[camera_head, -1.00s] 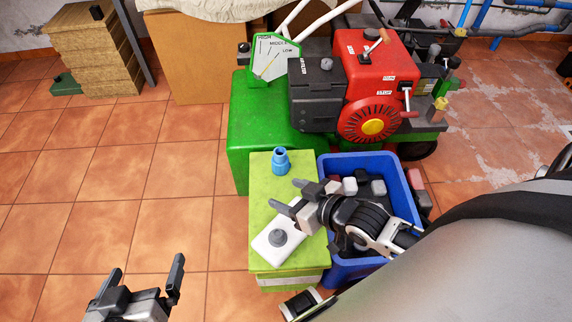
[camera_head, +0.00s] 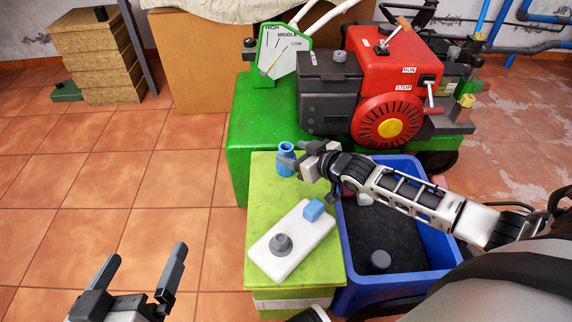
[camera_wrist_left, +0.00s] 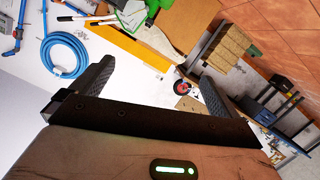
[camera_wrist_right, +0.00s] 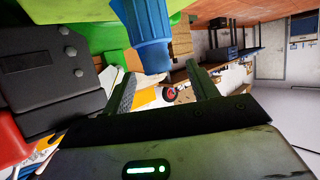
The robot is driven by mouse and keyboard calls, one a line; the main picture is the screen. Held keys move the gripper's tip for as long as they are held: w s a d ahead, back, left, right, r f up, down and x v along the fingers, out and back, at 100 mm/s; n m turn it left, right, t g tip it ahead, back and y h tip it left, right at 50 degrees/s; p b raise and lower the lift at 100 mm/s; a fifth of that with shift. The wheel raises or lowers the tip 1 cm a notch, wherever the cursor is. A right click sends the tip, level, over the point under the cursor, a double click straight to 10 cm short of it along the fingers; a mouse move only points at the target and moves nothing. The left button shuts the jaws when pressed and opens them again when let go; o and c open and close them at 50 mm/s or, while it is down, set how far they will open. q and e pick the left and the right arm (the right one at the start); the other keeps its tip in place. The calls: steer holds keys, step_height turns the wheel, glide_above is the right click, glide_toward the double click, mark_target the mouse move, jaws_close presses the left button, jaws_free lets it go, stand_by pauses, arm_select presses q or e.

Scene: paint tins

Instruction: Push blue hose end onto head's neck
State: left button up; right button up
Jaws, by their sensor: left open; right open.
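A blue tubular fitting (camera_head: 285,153), the likeliest blue hose end, stands upright on the green-yellow box. It also shows large in the right wrist view (camera_wrist_right: 148,32), just past the fingertips. My right gripper (camera_head: 293,165) is open beside it; I cannot tell whether they touch. A white block (camera_head: 290,250) with a round grey knob (camera_head: 281,243) lies on the box. A small blue block (camera_head: 313,210) is at its far end. I cannot tell which part is the head's neck. My left gripper (camera_head: 143,255) is open and empty, low at the left, away from the box.
The green-yellow box (camera_head: 258,200) stands beside a blue crate (camera_head: 347,245) holding dark and pale pieces. A red and green engine machine (camera_head: 390,75) is close behind. The left wrist view shows a coiled blue hose (camera_wrist_left: 50,62) on the wall. The tiled floor (camera_head: 150,190) at left is clear.

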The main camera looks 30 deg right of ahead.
mark_target(281, 146)
steer(key=b+x, duration=0.1)
steer(key=x, duration=0.1)
steer(key=b+x, duration=0.1)
steer(key=x, duration=0.1)
steer(key=b+x, duration=0.1)
steer(key=shift+w+d+f, duration=0.15)
steer(key=shift+w, duration=0.55)
arm_select(q)
steer(key=shift+d+r+n+t+h, duration=0.5)
steer(key=shift+r+n+h, duration=0.1)
steer(key=shift+r+n, duration=0.1)
arm_select(e)
steer(key=shift+c, duration=0.3)
steer(key=c, duration=1)
